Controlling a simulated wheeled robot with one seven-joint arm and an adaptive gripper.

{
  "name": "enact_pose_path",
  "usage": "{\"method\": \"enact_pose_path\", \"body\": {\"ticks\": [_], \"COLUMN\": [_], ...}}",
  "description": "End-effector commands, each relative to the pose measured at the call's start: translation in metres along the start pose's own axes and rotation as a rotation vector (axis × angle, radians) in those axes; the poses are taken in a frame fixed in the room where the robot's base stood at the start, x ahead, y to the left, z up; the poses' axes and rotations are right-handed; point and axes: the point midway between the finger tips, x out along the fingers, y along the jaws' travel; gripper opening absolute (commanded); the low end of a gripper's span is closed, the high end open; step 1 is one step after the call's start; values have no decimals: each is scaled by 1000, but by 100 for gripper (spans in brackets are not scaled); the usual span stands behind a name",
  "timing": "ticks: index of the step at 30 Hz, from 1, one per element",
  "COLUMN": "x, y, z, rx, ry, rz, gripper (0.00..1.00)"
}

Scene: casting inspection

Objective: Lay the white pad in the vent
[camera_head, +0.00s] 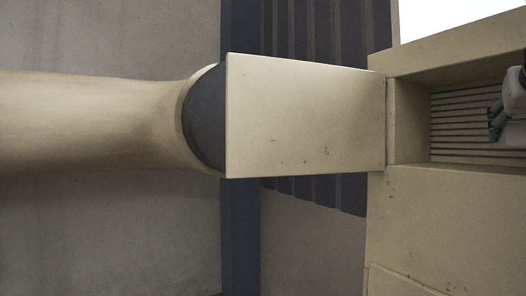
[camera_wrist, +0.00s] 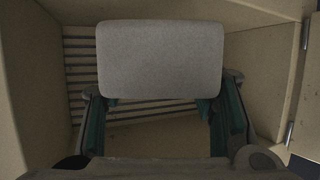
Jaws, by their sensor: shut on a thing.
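The white pad (camera_wrist: 160,58) looks pale grey in the wrist view, a flat block with rounded corners. My gripper (camera_wrist: 160,102) is shut on it, with a green-lined finger at each side of its near edge. The vent is a beige recess with a slatted back (camera_head: 458,125); the slats also show behind the pad in the wrist view (camera_wrist: 82,75). My gripper shows at the right edge of the head view (camera_head: 497,118), inside the recess opening. The pad is held in front of the slats; I cannot tell whether it touches them.
A beige door panel (camera_head: 305,115) stands swung open left of the vent in the head view. Its hinge side shows at the right in the wrist view (camera_wrist: 305,85). The recess walls (camera_wrist: 35,80) are close on both sides. A thick beige pipe (camera_head: 90,122) runs at the left.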

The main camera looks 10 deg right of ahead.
Motion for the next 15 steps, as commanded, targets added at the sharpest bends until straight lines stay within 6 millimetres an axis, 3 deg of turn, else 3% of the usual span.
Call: {"method": "enact_pose_path", "body": {"ticks": [9,15], "x": [73,98], "y": [-8,-12], "z": [-23,-31], "rx": [-2,0], "ry": [-2,1], "rz": [0,0], "gripper": [28,28]}}
